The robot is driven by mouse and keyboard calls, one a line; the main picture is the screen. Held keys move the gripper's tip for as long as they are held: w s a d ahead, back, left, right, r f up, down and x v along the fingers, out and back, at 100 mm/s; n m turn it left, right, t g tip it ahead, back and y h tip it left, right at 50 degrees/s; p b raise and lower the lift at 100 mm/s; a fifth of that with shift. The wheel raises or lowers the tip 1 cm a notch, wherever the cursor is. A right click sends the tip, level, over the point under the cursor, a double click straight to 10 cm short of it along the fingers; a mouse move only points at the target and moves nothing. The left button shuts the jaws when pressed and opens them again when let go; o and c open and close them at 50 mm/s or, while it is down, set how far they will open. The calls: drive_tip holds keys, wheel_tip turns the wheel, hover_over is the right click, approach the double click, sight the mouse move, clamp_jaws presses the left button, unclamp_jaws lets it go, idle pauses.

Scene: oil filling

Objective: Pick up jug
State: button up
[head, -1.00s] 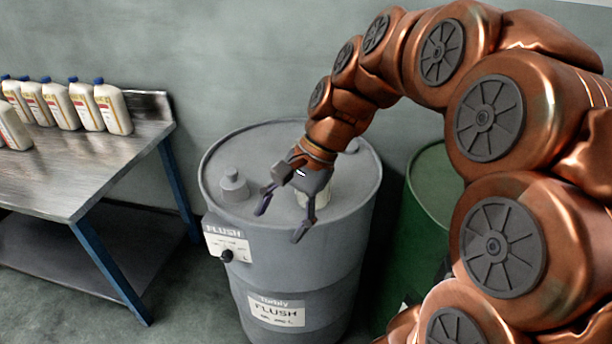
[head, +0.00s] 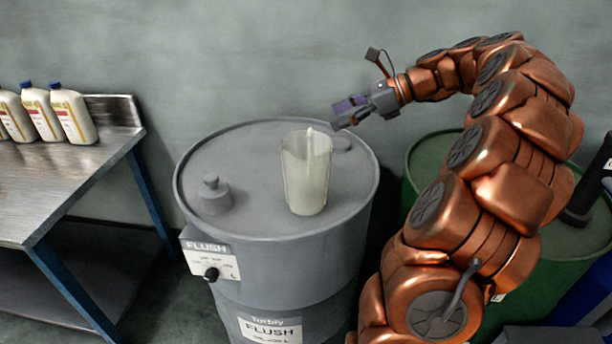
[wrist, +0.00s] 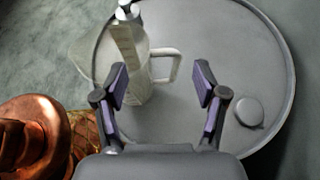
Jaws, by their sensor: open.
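The jug (head: 307,176) is a translucent, pale vessel standing upright on top of the grey FLUSH drum (head: 250,140). My gripper (head: 342,113) is open and empty, above and to the right of the jug in the head view, near the drum's far right rim. In the wrist view the jug (wrist: 128,50) is ahead and left of centre. Its handle (wrist: 168,66) points right, toward the space between my two fingers (wrist: 160,85). The fingers look apart from the handle.
A grey knob-topped cap (head: 214,196) sits on the drum's left side, and a round bung (wrist: 249,111) is on its lid. A metal table (head: 75,185) with several white bottles (head: 72,115) stands at left. A green drum (head: 425,165) stands at right.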

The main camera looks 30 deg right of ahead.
drive_tip(key=x, duration=0.7)
drive_tip(key=shift+f, duration=0.25)
drive_tip(key=shift+s+d, duration=0.15)
drive_tip(key=shift+s, duration=0.05)
drive_tip(key=shift+c, duration=0.2)
clamp_jaws()
idle(0.5)
